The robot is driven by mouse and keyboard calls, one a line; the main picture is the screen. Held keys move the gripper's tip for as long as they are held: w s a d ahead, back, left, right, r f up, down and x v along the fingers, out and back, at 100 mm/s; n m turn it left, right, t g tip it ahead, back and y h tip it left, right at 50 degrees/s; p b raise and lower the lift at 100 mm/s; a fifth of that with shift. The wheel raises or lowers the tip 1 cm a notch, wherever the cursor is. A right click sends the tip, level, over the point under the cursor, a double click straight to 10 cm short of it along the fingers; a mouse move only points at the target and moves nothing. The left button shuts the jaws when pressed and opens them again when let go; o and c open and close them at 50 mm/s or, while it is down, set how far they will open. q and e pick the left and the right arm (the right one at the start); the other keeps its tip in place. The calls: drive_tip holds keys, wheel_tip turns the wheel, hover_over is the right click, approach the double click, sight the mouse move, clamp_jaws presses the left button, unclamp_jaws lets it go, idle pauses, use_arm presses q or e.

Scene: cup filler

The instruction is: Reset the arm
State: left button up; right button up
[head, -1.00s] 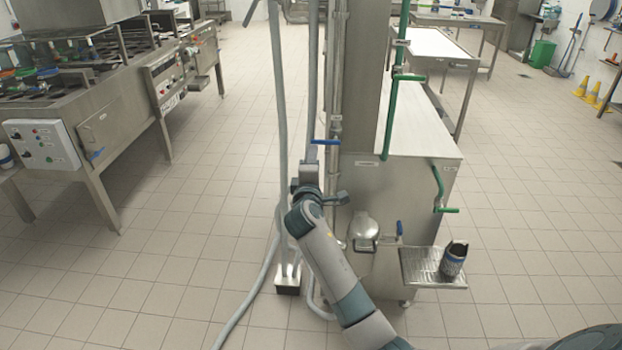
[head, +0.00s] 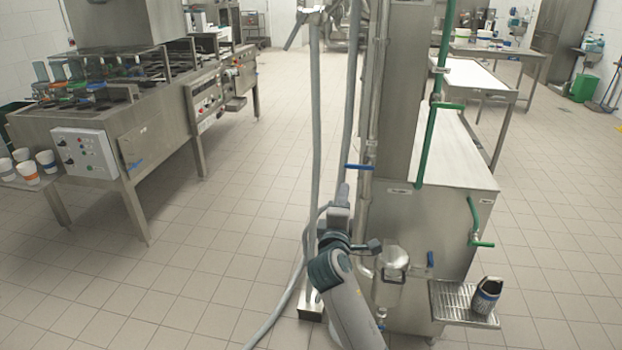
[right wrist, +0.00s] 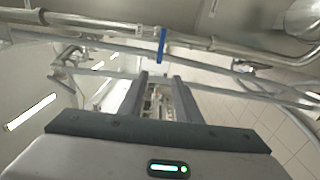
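My right arm rises from the bottom of the head view to the right gripper (head: 342,190), which points up in front of the steel machine's pipes. A blue-handled valve (head: 360,167) is just above and right of the gripper in the picture; whether they touch I cannot tell. In the right wrist view, the two dark fingers (right wrist: 159,92) stand apart with nothing clearly held between them. The blue handle (right wrist: 162,45) shows beyond the fingertips. My left gripper is not in view.
The steel machine (head: 425,230) has green pipes (head: 431,130) and a drip tray (head: 452,304) bearing a dark cup (head: 487,294). A stove-like counter (head: 90,125) and several paper cups (head: 46,161) are far left.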

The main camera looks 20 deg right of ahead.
drive_tip(key=s+a+f+g+y, duration=0.1)
drive_tip(key=s+a+f+y, duration=0.1)
drive_tip(key=f, duration=1)
drive_tip(key=s+a+f+g+y, duration=0.1)
drive_tip(key=a+f+g+y, duration=0.1)
drive_tip(key=f, duration=0.9)
drive_tip(key=s+a+f+g+y, duration=0.1)
drive_tip(key=s+a+f+y, duration=0.1)
drive_tip(key=f, duration=1)
drive_tip(key=s+a+f+m+g+y, duration=0.1)
drive_tip(key=s+f, duration=0.3)
drive_tip(key=f, duration=0.2)
drive_tip(key=s+a+f+g, duration=0.1)
drive_tip(key=s+f, duration=0.4)
drive_tip(key=f, duration=0.2)
drive_tip(key=s+a+f+m+g+y, duration=0.1)
drive_tip(key=s+f+m+g, duration=0.1)
drive_tip(key=s+f, duration=0.9)
drive_tip(key=s+f+m+g+y, duration=0.1)
drive_tip(key=s+f+m+g, duration=0.15)
drive_tip(key=s+f, duration=0.8)
drive_tip(key=s+f+m+g, duration=0.2)
drive_tip(key=s, duration=1.3)
drive_tip(key=s+f+m+g, duration=0.1)
drive_tip(key=s+f+m, duration=0.1)
drive_tip(key=s, duration=1.2)
drive_tip(key=shift+s+d+f+g+y, duration=0.3)
drive_tip(key=shift+s+f+g, duration=0.05)
drive_tip(key=shift+f, duration=0.2)
